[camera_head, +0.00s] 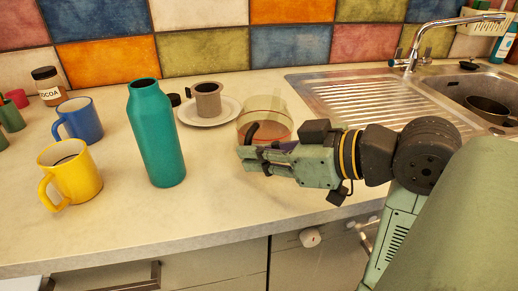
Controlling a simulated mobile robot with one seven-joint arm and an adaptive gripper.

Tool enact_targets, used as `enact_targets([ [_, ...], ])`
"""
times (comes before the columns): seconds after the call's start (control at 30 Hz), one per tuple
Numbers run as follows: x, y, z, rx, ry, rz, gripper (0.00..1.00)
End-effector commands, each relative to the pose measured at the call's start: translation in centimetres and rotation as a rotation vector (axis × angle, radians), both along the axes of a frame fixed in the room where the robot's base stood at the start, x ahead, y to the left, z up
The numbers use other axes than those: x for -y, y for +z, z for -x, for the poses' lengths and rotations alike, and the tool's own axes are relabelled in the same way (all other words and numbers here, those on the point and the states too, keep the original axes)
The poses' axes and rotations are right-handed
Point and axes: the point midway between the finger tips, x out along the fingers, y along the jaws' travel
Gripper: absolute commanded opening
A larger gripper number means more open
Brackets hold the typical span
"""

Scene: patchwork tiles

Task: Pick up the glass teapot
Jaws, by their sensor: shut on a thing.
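The glass teapot (265,108) stands on the counter right of the centre, a clear vessel with a reddish band of colour inside. My gripper (247,148) is at its near side, reaching in from the right, and is shut on part of it. A dark curved part, which looks like the teapot's handle, shows at the fingers. The fingers hide the lower front of the teapot, so I cannot tell whether its base touches the counter.
A teal bottle (156,135) stands left of the teapot. A grey cup (208,101) sits on a white saucer (229,117) just behind. Yellow (75,176) and blue (84,122) mugs and a cocoa jar (47,86) are at left. The drainer (345,98) and sink are right.

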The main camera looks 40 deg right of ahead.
Motion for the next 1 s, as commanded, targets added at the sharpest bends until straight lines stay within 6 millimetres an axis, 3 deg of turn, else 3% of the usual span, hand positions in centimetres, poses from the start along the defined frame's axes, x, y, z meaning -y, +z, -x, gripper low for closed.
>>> enact_targets([
  [0.17, 0.0, 2.3, 0.0, 0.004, 0.001, 0.003, 0.00],
  [1.0, -8.0, 2.9, 7.4, 0.004, -0.003, 0.004, 0.00],
])
